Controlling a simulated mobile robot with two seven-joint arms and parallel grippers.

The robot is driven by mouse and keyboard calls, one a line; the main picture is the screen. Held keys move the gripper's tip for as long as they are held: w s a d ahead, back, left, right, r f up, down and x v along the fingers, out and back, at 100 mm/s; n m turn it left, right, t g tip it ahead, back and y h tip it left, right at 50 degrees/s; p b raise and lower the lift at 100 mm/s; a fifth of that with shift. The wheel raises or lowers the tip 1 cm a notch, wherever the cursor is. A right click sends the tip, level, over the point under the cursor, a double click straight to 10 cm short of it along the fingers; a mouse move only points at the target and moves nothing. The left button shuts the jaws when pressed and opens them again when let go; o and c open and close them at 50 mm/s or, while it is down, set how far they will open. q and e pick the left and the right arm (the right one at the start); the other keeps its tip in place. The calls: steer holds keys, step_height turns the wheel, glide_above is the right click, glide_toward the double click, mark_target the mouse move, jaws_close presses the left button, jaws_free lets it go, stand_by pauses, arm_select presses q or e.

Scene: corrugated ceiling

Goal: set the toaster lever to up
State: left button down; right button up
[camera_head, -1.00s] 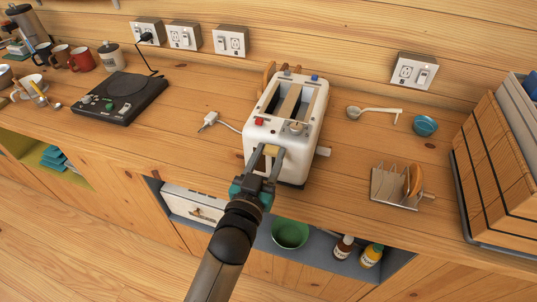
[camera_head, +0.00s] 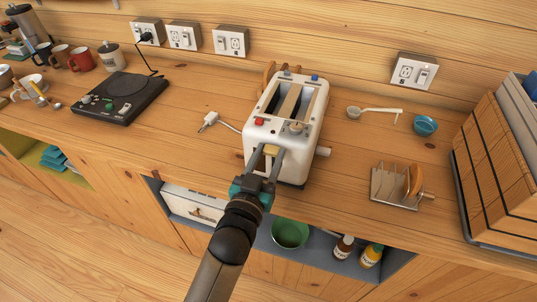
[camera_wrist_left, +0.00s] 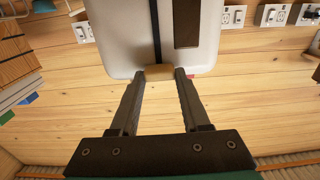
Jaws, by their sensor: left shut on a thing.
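The white toaster (camera_head: 308,118) stands on the wooden counter, with two slots on top and a red button and a knob at its near end. Its lever (camera_head: 271,151) is a tan block on the near end face. My left gripper (camera_head: 269,155) reaches in from the front and is shut on the lever. In the left wrist view the lever (camera_wrist_left: 159,72) sits between the fingertips, at the lower end of a dark vertical slot in the toaster (camera_wrist_left: 118,35). My right gripper is not in view.
A toast rack (camera_head: 392,188) stands right of the toaster, with a blue bowl (camera_head: 425,126) and a white spoon (camera_head: 380,110) behind. A wooden crate (camera_head: 495,165) is at the far right. A black hot plate (camera_head: 120,97) is at left. The unplugged toaster plug (camera_head: 209,120) lies between.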

arm_select(q)
steer(key=shift+f, duration=0.1)
step_height(320, 180, down, 2)
steer(key=shift+f+b, duration=0.1)
steer(key=shift+b, duration=0.4)
steer(key=shift+c, duration=1.8)
jaws_free()
steer(key=v, duration=1.5)
steer(key=shift+s, duration=0.15)
